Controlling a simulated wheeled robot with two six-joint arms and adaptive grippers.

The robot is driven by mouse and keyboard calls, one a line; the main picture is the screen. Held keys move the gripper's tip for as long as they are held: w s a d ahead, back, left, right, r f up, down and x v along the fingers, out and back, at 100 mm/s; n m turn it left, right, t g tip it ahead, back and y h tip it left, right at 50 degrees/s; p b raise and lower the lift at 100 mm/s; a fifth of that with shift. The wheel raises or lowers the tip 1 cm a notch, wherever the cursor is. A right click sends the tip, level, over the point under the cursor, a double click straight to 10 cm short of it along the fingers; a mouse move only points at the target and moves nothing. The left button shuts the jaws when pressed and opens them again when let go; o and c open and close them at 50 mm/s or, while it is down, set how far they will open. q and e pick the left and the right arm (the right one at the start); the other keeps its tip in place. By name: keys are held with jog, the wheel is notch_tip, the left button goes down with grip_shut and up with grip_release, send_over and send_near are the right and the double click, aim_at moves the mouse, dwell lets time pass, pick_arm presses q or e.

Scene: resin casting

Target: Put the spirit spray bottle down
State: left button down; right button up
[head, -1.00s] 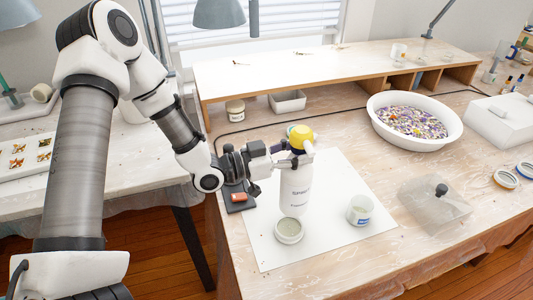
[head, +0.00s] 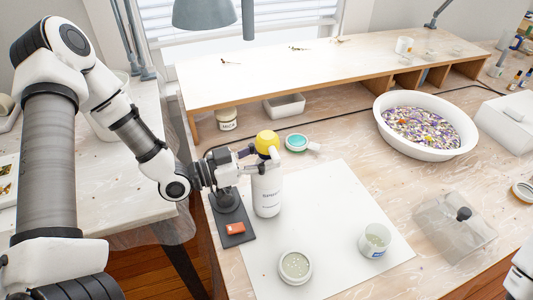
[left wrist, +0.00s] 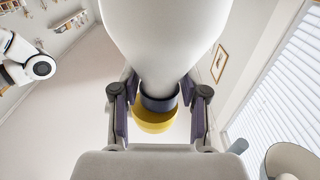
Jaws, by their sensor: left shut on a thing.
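The spirit spray bottle (head: 266,194) is white with a yellow top (head: 267,142) and dark lettering. It is upright over the back left part of the white sheet (head: 335,200); I cannot tell whether its base touches it. My left gripper (head: 250,163) is shut around the bottle's neck, just under the yellow top. In the left wrist view, the bottle's white body (left wrist: 165,35) fills the upper middle, with the fingers on both sides of its dark collar (left wrist: 160,101). My right gripper is out of view.
A black stand with an orange-red piece (head: 236,229) is left of the bottle. A round dish (head: 295,267) and an open white jar (head: 374,241) are on the sheet's front part. A teal-topped tub (head: 297,142) lies behind. The sheet's middle is clear.

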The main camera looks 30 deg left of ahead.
pick_arm(q)
jog(key=shift+w+d+f, duration=0.1)
jog(key=shift+w+f, duration=0.15)
jog(key=shift+f, duration=0.45)
jog(key=shift+w, duration=0.25)
jog(key=c, duration=0.9)
grip_release()
jog(key=shift+s, duration=0.1)
jog(key=shift+c, duration=0.2)
jog(key=o, duration=0.4)
jog(key=shift+s+r, duration=0.15)
jog(key=shift+s, duration=0.15)
jog(key=shift+c, duration=0.2)
jog(key=shift+w, duration=0.1)
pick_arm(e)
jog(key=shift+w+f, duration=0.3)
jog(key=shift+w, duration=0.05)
pick_arm(q)
jog(key=shift+w, duration=0.1)
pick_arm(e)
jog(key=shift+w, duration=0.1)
